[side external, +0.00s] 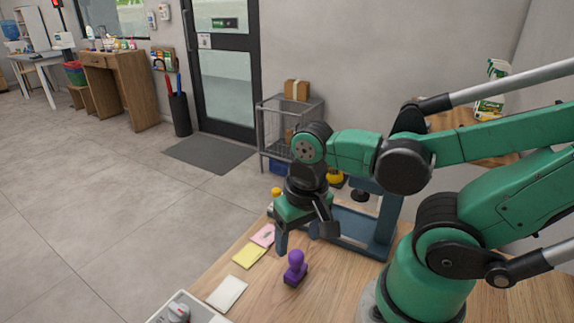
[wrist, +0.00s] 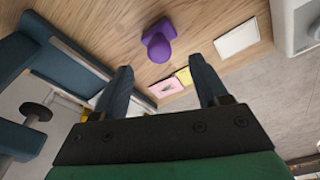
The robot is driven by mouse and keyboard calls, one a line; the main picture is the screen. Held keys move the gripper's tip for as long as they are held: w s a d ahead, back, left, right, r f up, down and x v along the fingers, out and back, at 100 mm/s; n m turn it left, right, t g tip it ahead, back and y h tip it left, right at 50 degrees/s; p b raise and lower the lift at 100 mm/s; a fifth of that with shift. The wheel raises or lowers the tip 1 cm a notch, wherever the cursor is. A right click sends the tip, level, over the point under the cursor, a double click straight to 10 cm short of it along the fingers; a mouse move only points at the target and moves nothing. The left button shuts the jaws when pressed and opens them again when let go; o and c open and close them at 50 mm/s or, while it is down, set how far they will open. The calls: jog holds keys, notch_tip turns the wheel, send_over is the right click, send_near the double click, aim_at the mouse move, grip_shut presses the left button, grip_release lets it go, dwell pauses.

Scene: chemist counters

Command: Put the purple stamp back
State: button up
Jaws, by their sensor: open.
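The purple stamp (side external: 295,268) stands upright on the wooden counter (side external: 335,290), with a rounded knob handle and a dark base. In the wrist view the purple stamp (wrist: 158,42) is beyond the fingertips, above the gap between them. My gripper (side external: 305,240) is open and empty, above the counter and just behind the stamp in the side view. Its two dark fingers show apart in the wrist view (wrist: 165,80). The fingers do not touch the stamp. I cannot make out a stamp holder for certain.
A blue-grey frame (side external: 355,228) stands behind my gripper. Pink notes (side external: 263,236), yellow notes (side external: 249,256) and a white pad (side external: 227,292) lie left of the stamp. A grey device (side external: 185,310) sits at the front left edge. Bare counter lies right of the stamp.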

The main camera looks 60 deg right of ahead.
notch_tip(320, 180, up, 6)
jog(key=w+n+t, duration=0.5)
jog(key=w+t, duration=0.1)
jog(key=w, duration=0.1)
jog(key=shift+w+f+y, duration=0.25)
jog(key=shift+w+y, duration=0.05)
dwell(1.0)
